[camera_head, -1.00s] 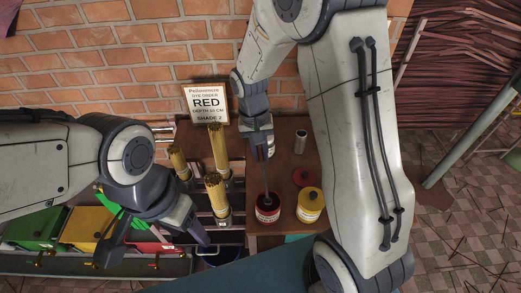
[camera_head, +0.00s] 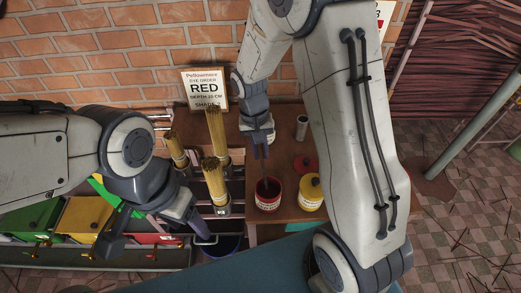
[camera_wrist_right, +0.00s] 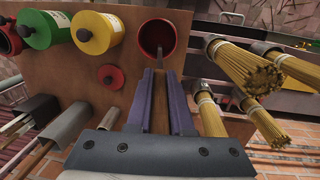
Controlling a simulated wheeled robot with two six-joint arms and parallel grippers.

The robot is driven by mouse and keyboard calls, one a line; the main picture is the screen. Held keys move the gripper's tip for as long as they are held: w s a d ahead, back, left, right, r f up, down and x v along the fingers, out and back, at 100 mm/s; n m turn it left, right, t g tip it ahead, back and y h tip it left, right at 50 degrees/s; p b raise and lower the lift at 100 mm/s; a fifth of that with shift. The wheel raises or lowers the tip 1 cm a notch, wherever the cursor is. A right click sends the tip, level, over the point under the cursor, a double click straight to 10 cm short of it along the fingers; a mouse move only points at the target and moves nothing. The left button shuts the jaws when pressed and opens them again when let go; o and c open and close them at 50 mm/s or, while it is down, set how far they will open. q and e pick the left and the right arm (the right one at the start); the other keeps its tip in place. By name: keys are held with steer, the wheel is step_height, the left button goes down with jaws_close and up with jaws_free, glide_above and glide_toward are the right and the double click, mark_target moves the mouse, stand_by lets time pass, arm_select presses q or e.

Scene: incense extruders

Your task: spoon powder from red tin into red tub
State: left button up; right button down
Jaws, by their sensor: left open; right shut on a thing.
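The open red tin (camera_head: 267,194) stands on the wooden table, with dark space inside its rim. It also shows in the right wrist view (camera_wrist_right: 171,29). My right gripper (camera_head: 263,153) is above it, shut on the brown handle of the spoon (camera_wrist_right: 160,92). The spoon's lower end reaches to the tin's mouth; its bowl is hidden, so I cannot tell whether it carries powder. The red tub (camera_head: 167,239) is in the row of tubs at lower left, partly covered by my left arm. My left gripper (camera_head: 158,230) is open and empty over it.
A yellow tin (camera_head: 311,193) and a red lid (camera_head: 304,164) are right of the red tin. A grey metal cylinder (camera_head: 302,127) stands behind. Bundles of yellow sticks (camera_head: 216,181) stand between tins and tubs. Green (camera_head: 32,220) and yellow (camera_head: 84,222) tubs are left. A sign reads RED (camera_head: 205,90).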

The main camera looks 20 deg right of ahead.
steer(key=shift+r, duration=0.1)
stand_by(0.5)
step_height(320, 180, up, 15)
steer(key=p, duration=1.3)
stand_by(0.5)
